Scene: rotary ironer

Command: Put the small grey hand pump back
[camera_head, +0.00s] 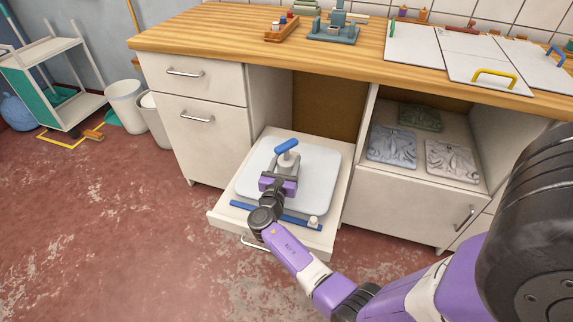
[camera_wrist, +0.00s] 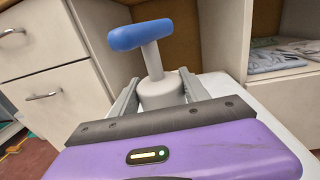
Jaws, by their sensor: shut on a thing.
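The small grey hand pump (camera_head: 288,161) has a pale grey round body and a blue T-shaped handle. It is upright over the light grey slab (camera_head: 318,169) on the pulled-out shelf; I cannot tell whether its base touches the slab. My gripper (camera_head: 283,173) reaches it from the front and is shut on the pump's body. In the wrist view the pump (camera_wrist: 160,92) sits between the two grey fingers, handle on top. The pump's lower end is hidden behind my gripper.
The pulled-out shelf (camera_head: 222,217) carries a blue strip and a small pale knob (camera_head: 313,222) at its front. The counter (camera_head: 212,37) above bears a wooden tray, a green-grey device and white panels.

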